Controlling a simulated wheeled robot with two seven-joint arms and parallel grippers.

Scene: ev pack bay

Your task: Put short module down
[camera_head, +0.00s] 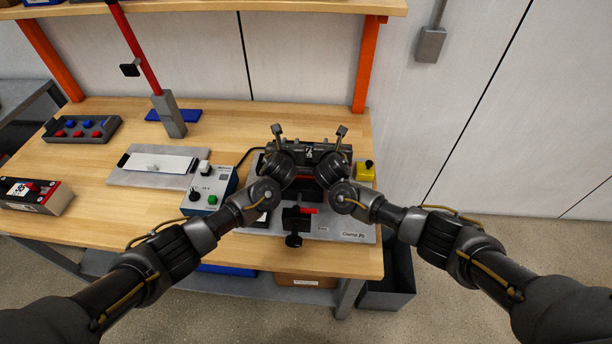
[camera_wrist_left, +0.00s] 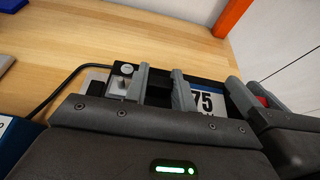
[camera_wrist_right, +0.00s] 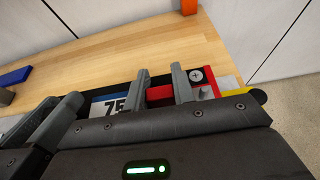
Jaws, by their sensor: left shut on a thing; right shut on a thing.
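The short module is black with a blue and white "75" label and lies across between my two grippers. In the head view the module (camera_head: 330,148) is at the back of the grey clamp plate (camera_head: 357,228), partly hidden by my wrists. My left gripper (camera_wrist_left: 162,92) is shut on its minus-marked end (camera_wrist_left: 124,72). My right gripper (camera_wrist_right: 161,94) is shut on its red, plus-marked end (camera_wrist_right: 210,78). The module looks about level. I cannot tell whether its underside touches the plate.
A control box (camera_head: 210,190) stands left of the clamp plate, and a yellow block (camera_head: 365,172) on its right. A black clamp (camera_head: 295,222) is at the front. Another module (camera_head: 35,196) sits far left. A red post (camera_head: 140,50) rises at the back. Bare wood lies between.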

